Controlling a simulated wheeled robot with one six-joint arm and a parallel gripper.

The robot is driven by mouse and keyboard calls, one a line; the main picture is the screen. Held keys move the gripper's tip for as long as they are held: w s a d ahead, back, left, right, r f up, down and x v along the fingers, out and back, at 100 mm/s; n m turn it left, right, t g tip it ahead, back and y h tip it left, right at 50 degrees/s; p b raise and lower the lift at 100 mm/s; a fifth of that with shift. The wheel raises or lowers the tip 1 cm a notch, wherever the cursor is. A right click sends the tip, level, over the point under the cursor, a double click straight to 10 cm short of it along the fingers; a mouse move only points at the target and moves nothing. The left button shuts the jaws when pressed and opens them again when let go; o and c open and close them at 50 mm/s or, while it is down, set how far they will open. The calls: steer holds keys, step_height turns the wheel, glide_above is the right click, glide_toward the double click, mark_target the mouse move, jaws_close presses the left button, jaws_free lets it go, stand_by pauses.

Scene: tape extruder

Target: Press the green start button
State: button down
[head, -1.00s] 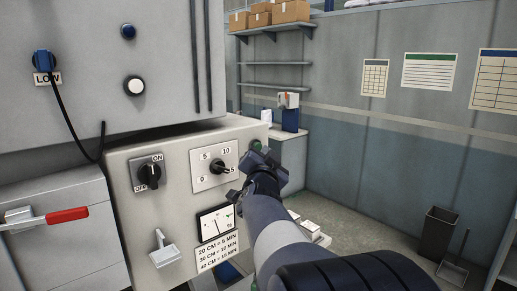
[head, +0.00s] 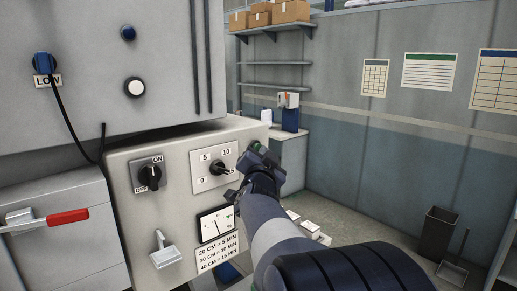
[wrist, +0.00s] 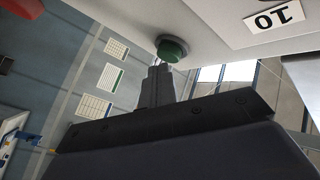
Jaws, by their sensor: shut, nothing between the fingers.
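The green start button (wrist: 172,50) sticks out from the pale panel of the machine, near the top centre of the wrist view. In the head view only a sliver of the green button (head: 257,146) shows at the panel's right edge, behind my gripper (head: 252,160). In the wrist view the fingers of my gripper (wrist: 158,68) are shut together and empty. Their tips are right at the button's near side; I cannot tell whether they touch it.
The panel holds a dial (head: 219,169), an ON/OFF switch (head: 149,174), a gauge (head: 216,223) and a tray-like lever (head: 164,252). A red-handled lever (head: 66,216) is at left. A red object (wrist: 22,8) is at the wrist view's top left. Floor at right is mostly clear.

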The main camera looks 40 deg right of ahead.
steer(key=shift+w+a, duration=0.1)
steer(key=shift+w, duration=0.4)
stand_by(0.8)
steer(key=shift+s, duration=0.15)
steer(key=shift+s+b, duration=0.3)
steer(key=shift+s, duration=0.5)
steer(key=s+b, duration=0.2)
steer(key=s, duration=0.1)
steer(key=s+b, duration=0.1)
steer(key=s, duration=0.1)
steer(key=shift+d, duration=0.3)
steer(key=shift+w, duration=0.1)
stand_by(0.3)
